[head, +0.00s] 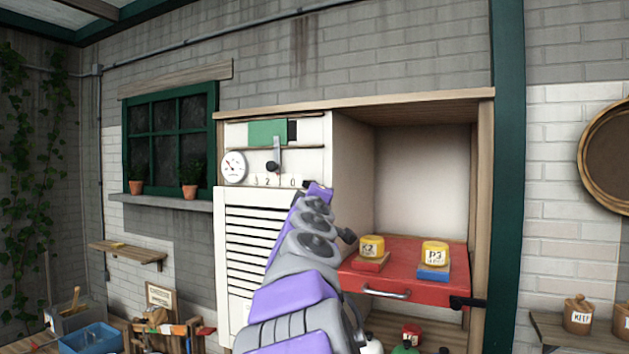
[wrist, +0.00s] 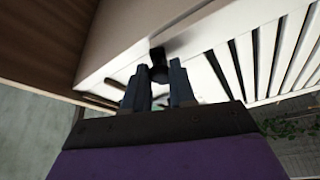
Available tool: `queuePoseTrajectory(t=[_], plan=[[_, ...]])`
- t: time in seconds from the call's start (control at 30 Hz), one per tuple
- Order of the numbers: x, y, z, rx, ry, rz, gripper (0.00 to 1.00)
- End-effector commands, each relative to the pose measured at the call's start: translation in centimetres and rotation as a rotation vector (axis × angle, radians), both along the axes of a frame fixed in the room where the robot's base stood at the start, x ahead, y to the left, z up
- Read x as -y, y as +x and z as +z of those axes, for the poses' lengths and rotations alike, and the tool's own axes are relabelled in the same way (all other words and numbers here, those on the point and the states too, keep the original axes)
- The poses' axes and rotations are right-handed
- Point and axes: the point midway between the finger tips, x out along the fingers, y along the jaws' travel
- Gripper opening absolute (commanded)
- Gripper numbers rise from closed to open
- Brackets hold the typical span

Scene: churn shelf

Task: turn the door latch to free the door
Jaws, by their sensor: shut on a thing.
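The white slatted door (head: 255,245) is on the left of the cabinet and appears closed. The door latch (wrist: 157,58) is a small black piece near the door's edge in the wrist view. My gripper (wrist: 166,80) has its two dark fingers around the latch's round black end and is shut on it. In the head view my gripper (head: 317,188) is at the door's upper right corner. The arm hides most of the fingers and the latch there.
Right of the door is an open compartment with a red board (head: 405,288) bearing two yellow pots on red and blue blocks. It has a metal handle (head: 387,293) and a black catch (head: 467,302). A dial (head: 233,166) and lever (head: 275,160) are above the door.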

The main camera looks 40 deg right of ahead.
Motion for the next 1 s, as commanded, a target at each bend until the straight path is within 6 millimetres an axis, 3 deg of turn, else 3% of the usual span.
queuePoseTrajectory(t=[0.03,0.23,0.6,1.0], plan=[[-0.1,0.0,1.2,-0.035,-0.013,0.002,0.00],[-0.1,-0.2,1.9,-0.172,-0.073,0.005,0.00],[0.0,-0.3,2.3,-0.356,-0.148,0.005,0.00],[0.1,-0.4,2.4,-0.422,-0.176,0.001,0.00]])
